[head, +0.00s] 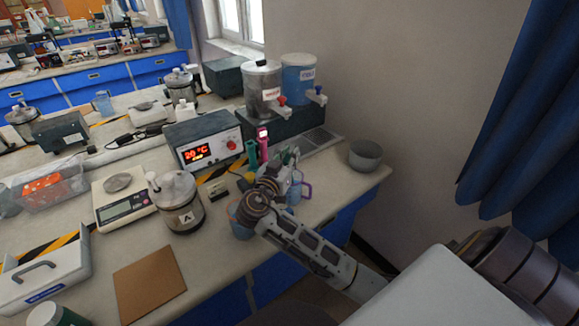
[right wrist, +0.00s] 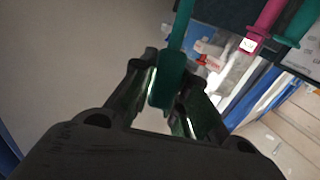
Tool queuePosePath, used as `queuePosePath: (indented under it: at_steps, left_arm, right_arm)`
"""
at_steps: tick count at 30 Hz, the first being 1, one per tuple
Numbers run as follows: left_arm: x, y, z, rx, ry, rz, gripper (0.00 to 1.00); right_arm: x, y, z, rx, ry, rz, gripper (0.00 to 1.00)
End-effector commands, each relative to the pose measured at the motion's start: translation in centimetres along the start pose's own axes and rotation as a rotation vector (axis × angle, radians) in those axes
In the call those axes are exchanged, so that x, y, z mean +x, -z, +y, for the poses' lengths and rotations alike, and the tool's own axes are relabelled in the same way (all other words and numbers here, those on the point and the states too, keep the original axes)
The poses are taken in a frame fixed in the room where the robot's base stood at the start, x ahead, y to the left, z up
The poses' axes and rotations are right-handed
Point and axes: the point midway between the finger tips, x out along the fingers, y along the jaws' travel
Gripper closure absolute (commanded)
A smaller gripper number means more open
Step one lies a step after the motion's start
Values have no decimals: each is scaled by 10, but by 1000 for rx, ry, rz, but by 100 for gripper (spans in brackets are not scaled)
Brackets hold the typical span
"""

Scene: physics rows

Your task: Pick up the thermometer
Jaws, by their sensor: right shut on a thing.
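My right gripper (head: 287,165) is over the right end of the bench in the head view. In the right wrist view, the gripper (right wrist: 177,95) is shut on a teal-green stick-like thing, which I take to be the thermometer (right wrist: 170,80). Its thick end sits between the fingers and its thin part runs up out of the picture. In the head view it is mostly hidden by the gripper. A pink stick-like device (head: 263,143) with a small lit display and another green one (head: 252,155) stand beside the gripper. My left gripper is not in view.
A blue-tinted container (head: 242,229) and a purple-handled cup (head: 303,190) are close to my right wrist. A heater box with red digits (head: 203,141), a steel pot marked A (head: 177,200) and two dispensers (head: 298,80) stand nearby. A grey bowl (head: 366,155) is at the bench's right edge.

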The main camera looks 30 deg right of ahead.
Motion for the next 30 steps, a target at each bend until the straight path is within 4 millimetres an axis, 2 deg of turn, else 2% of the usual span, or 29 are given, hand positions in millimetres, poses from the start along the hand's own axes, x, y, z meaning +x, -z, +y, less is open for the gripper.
queuePosePath:
  at_steps: [3,10,30]
  left_arm:
    - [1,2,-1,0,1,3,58]
    - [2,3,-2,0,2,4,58]
    - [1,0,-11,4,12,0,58]
  right_arm:
    - [0,18,0,5,1,0,100]
    - [0,36,0,2,0,0,100]
    - [0,41,0,1,0,-4,100]
